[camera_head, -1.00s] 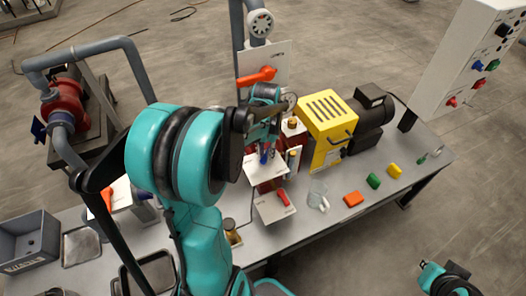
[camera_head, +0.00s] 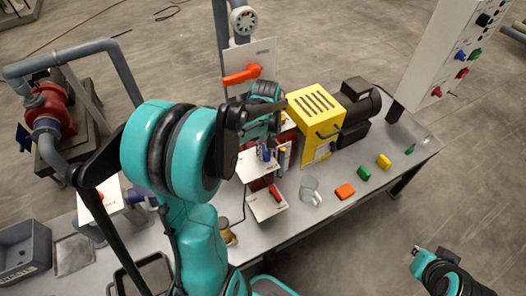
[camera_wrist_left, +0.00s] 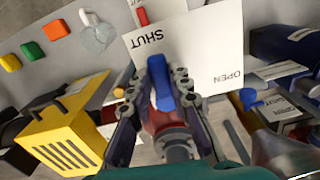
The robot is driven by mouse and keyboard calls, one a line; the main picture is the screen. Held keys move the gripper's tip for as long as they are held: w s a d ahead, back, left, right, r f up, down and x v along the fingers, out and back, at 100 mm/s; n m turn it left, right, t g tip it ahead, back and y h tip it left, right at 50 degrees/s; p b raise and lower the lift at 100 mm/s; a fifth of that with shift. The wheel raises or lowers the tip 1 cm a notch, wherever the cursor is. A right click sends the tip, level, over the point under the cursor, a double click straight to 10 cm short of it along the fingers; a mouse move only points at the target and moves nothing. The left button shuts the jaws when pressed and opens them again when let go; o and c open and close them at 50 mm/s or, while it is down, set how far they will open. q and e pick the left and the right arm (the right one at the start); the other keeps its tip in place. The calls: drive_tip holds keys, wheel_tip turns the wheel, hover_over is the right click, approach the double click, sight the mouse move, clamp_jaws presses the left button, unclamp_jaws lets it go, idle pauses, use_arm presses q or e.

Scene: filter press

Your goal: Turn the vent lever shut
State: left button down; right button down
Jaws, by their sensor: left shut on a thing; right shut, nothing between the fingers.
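A blue lever (camera_wrist_left: 160,88) sits in front of a white plate (camera_wrist_left: 205,50) lettered SHUT and OPEN. In the left wrist view the lever stands between the fingers of my left gripper (camera_wrist_left: 156,95), which is shut on it. The lever's upper end lies just under the word SHUT, while OPEN is off to the right. In the head view the blue lever (camera_head: 265,152) shows below my left gripper, partly hidden by it. My right gripper (camera_head: 416,255) is at the lower right, shut and empty, clear of the bench.
A red lever (camera_head: 275,193) on a lower plate and an orange lever (camera_head: 242,75) on an upper panel are close by. A yellow machine housing (camera_head: 316,112) stands to the right.

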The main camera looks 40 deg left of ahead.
sight(267, 153)
use_arm(q)
drive_tip(key=shift+w+d+n, duration=0.1)
drive_tip(key=shift+w+n, duration=0.1)
drive_tip(key=shift+n, duration=0.3)
drive_tip(key=c, duration=1.4)
unclamp_jaws()
wheel_tip(267, 153, up, 12)
